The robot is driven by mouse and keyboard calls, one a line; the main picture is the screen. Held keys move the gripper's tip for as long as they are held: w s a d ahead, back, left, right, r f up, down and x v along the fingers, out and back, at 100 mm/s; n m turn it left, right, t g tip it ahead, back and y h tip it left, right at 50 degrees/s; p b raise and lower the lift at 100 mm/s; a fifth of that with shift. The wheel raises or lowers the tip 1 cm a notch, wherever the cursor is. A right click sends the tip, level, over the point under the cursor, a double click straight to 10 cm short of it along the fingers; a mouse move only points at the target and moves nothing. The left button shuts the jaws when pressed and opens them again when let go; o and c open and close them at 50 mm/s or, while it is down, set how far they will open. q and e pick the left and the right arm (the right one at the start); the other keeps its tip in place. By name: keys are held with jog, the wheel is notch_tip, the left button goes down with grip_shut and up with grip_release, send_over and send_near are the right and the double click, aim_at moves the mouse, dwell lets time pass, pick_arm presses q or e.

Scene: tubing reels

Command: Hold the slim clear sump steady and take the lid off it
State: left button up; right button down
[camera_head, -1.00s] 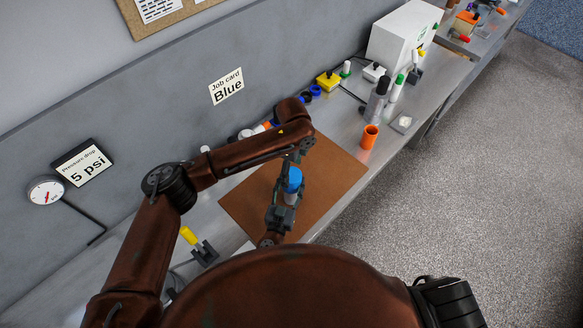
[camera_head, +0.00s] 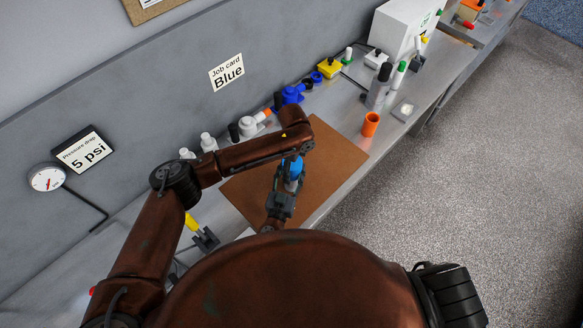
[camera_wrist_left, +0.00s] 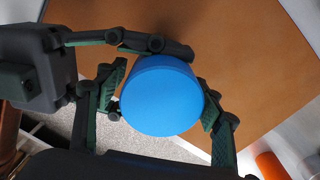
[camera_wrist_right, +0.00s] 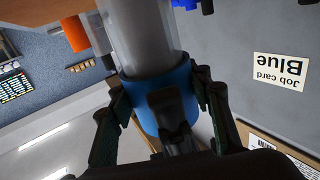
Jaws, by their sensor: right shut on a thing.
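The slim clear sump (camera_head: 294,184) stands upright over the brown mat, mostly hidden by my grippers in the head view. Its clear body (camera_wrist_right: 142,35) fills the top middle of the upside-down right wrist view. The blue lid (camera_head: 291,166) is on the sump, with its round top (camera_wrist_left: 162,97) facing the left wrist camera. My right gripper (camera_head: 284,190) is shut on the sump from the near side. My left gripper (camera_head: 300,155) is over the lid. Its fingers (camera_wrist_left: 160,105) stand on either side of the lid, with a thin gap at one side.
The brown mat (camera_head: 335,155) has bare room to the right. An orange cup (camera_head: 370,124) stands at the bench's front edge. White and blue fittings (camera_head: 289,95) line the wall side. A yellow-handled tool (camera_head: 191,222) is at the left. A white box (camera_head: 400,28) stands farther along.

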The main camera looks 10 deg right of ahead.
pick_arm(q)
jog(key=c, duration=1)
jog(key=n, duration=0.4)
jog(key=shift+n, duration=0.4)
jog(key=shift+a+n, duration=0.1)
jog(key=shift+n, duration=0.2)
jog(key=shift+c, duration=0.2)
jog(key=shift+a+f, duration=0.15)
jog(key=shift+a, duration=0.05)
jog(key=o, duration=1)
jog(key=shift+s, duration=0.1)
jog(key=shift+c, duration=0.2)
jog(key=o, duration=0.3)
jog(key=shift+d, duration=0.1)
jog(key=shift+d+r, duration=0.15)
jog(key=shift+r, duration=0.05)
